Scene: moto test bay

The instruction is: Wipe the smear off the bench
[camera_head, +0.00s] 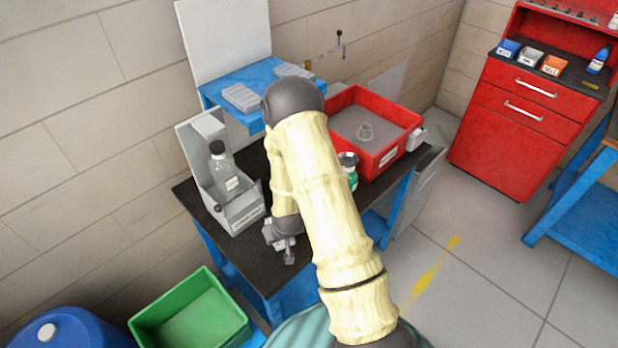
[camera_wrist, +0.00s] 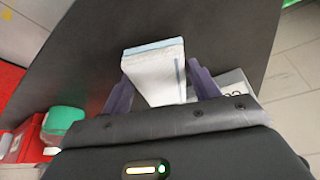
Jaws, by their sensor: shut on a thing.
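The bench (camera_head: 248,250) has a dark top and blue legs; its top also fills much of the wrist view (camera_wrist: 85,50). My gripper (camera_head: 288,252) is low over the front part of the bench. In the wrist view my gripper (camera_wrist: 160,85) has its two purple fingers on either side of a white block with a pale blue layer (camera_wrist: 155,75), like a sponge or folded cloth, and is shut on it. I cannot tell whether the block touches the bench. I see no smear in either view; my arm hides part of the bench top.
A grey bin with a bottle (camera_head: 233,215) stands at the bench's left. A red tray (camera_head: 372,180) and a green jar (camera_head: 349,180) are at the right. A blue shelf (camera_head: 212,92) is behind. A green crate (camera_head: 235,318) and blue drum (camera_head: 75,328) stand on the floor.

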